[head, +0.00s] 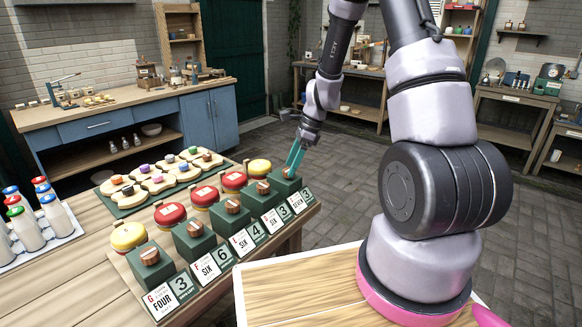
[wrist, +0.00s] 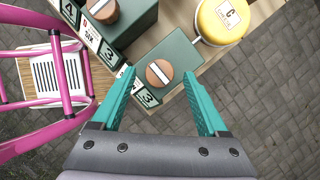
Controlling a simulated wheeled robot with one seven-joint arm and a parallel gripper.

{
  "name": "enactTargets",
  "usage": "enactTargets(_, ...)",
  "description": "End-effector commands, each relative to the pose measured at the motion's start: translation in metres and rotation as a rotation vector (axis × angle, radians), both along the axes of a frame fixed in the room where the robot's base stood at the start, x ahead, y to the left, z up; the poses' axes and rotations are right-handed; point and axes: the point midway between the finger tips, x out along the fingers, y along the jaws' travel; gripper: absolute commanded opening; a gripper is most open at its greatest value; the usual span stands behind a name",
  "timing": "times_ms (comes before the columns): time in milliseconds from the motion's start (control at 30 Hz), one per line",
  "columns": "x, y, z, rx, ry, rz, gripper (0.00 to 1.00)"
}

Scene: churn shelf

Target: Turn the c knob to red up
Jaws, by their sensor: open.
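The c knob (wrist: 159,73) is a round wooden knob with a white bar across it, on a dark green block (wrist: 182,55) at the far right end of the row. Beside it stands a yellow dome marked C (wrist: 224,18), also seen in the head view (head: 259,166). My gripper (wrist: 158,75) is open, its teal fingers apart on either side of the knob in the wrist view. In the head view my gripper (head: 291,172) points down at the last block, and its tips hide much of that knob. I cannot tell whether the fingers touch it. No red mark is discernible on the knob.
Several similar green blocks with wooden knobs, such as the neighbouring one (head: 262,188), run along the table edge with number cards in front. Red domes (head: 170,214) stand behind. A green tray (head: 123,208) lies beyond, and milk bottles (head: 57,213) stand left. Floor is clear right.

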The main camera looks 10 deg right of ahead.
Motion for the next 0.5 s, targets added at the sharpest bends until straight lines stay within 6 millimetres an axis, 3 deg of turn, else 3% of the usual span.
enactTargets(133, 0.0005, 0.0040, -0.0100, 0.000, 0.000, 0.000, 0.77)
enactTargets(433, 0.0008, 0.0046, -0.0116, 0.000, -0.001, 0.001, 0.77)
enactTargets(500, 0.0008, 0.0046, -0.0116, 0.000, -0.001, 0.001, 0.50)
